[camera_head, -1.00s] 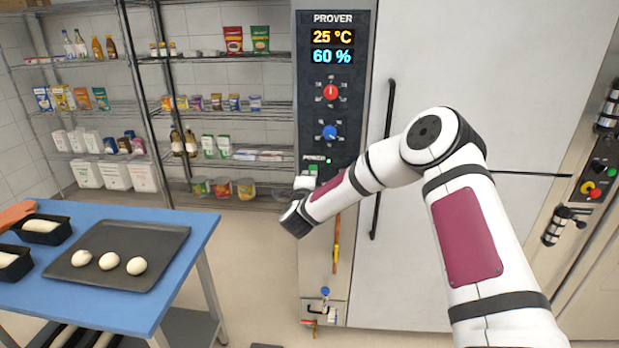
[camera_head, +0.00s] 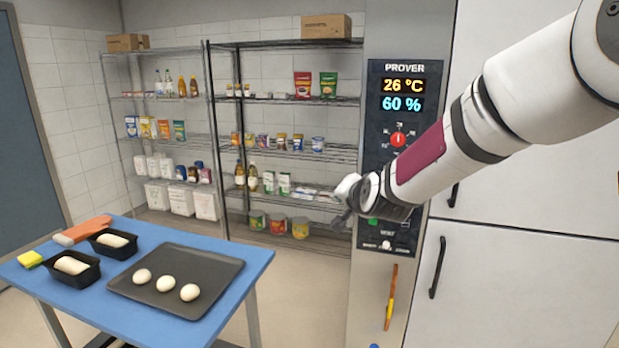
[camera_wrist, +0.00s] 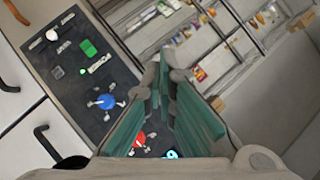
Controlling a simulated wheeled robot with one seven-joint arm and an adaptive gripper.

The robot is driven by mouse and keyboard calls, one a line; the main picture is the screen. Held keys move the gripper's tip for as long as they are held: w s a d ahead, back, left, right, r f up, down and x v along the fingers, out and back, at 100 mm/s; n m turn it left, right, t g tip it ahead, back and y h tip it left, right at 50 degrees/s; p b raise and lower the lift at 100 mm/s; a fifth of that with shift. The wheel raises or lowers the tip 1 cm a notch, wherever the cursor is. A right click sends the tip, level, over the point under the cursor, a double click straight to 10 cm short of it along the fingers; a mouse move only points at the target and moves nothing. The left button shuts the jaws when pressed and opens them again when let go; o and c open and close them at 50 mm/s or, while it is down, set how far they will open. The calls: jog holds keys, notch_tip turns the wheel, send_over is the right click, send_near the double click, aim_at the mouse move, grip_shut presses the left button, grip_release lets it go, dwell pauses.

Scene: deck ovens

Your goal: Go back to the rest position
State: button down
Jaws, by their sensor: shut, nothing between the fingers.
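My gripper (camera_head: 346,203) is shut and empty. In the head view my white arm reaches in from the upper right, and the gripper at its end hangs in front of the prover's control panel (camera_head: 376,100), near its lower left part. In the wrist view the gripper's fingers with green pads (camera_wrist: 172,68) meet near the tips. Behind them the wrist view shows the panel (camera_wrist: 75,125) tilted, with a red knob (camera_wrist: 140,139), a blue knob (camera_wrist: 105,102) and a green button (camera_wrist: 88,48). In the head view my arm hides the blue knob. I cannot tell the exact gap between gripper and panel.
A blue table (camera_head: 60,282) at lower left holds a dark tray (camera_head: 222,261) with three dough balls, two loaf tins (camera_head: 114,252), an orange mitt (camera_head: 83,230) and a yellow sponge (camera_head: 30,259). Stocked wire shelves (camera_head: 290,100) stand behind. White prover doors (camera_head: 531,270) have black handles (camera_head: 438,268). Open floor shows between.

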jog(key=s+d+n+g+h, duration=0.1)
jog(key=s+d+n+g, duration=0.1)
jog(key=s, duration=1.1)
jog(key=s+d+r+n+g, duration=0.1)
jog(key=s+d, duration=0.4)
jog(key=s, duration=0.8)
jog(key=s+d+n+g+h+b, duration=0.1)
jog(key=s+d+n+g, duration=0.2)
jog(key=s, duration=1)
jog(key=shift+s+d+r+n+g+h, duration=0.3)
jog(key=shift+s+d+n+g, duration=0.15)
jog(key=shift+g, duration=0.25)
